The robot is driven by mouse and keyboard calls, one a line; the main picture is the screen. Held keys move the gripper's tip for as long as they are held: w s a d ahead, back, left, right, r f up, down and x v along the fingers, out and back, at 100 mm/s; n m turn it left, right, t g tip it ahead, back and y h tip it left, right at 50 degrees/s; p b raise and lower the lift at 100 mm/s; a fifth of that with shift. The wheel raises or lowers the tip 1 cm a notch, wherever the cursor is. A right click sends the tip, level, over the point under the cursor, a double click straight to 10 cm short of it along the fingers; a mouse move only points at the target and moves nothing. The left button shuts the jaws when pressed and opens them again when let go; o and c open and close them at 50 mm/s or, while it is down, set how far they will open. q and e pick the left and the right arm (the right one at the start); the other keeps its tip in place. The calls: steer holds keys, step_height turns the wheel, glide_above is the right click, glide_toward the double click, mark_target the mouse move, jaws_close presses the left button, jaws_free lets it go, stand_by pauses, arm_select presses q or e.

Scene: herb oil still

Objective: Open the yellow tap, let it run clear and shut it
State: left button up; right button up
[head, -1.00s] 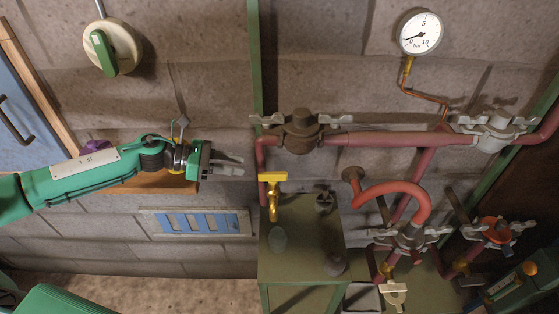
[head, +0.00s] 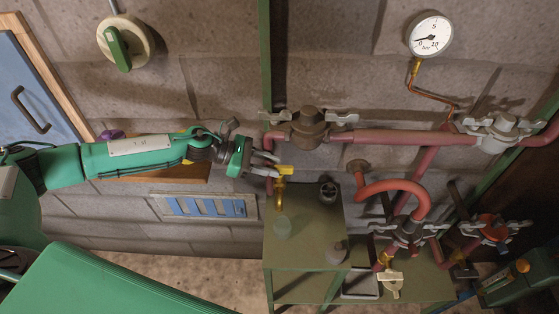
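The yellow tap (head: 280,190) stands over the green metal bench, its yellow lever handle (head: 286,169) at the top. My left gripper (head: 275,164) reaches in from the left, its fingertips at the left end of the handle. The fingers look a little apart, but I cannot tell whether they touch the handle or have it between them. No stream of water can be made out.
Red pipes (head: 390,138) with grey valves run right of the tap. A pressure gauge (head: 430,35) hangs above.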

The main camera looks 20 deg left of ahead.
mark_target(277, 167)
arm_select(q)
steer(key=shift+p+x, duration=0.35)
steer(key=shift+x, duration=0.7)
steer(key=shift+w+d+f, duration=0.15)
steer(key=shift+d+f, duration=0.05)
steer(key=shift+d, duration=0.2)
jaws_close()
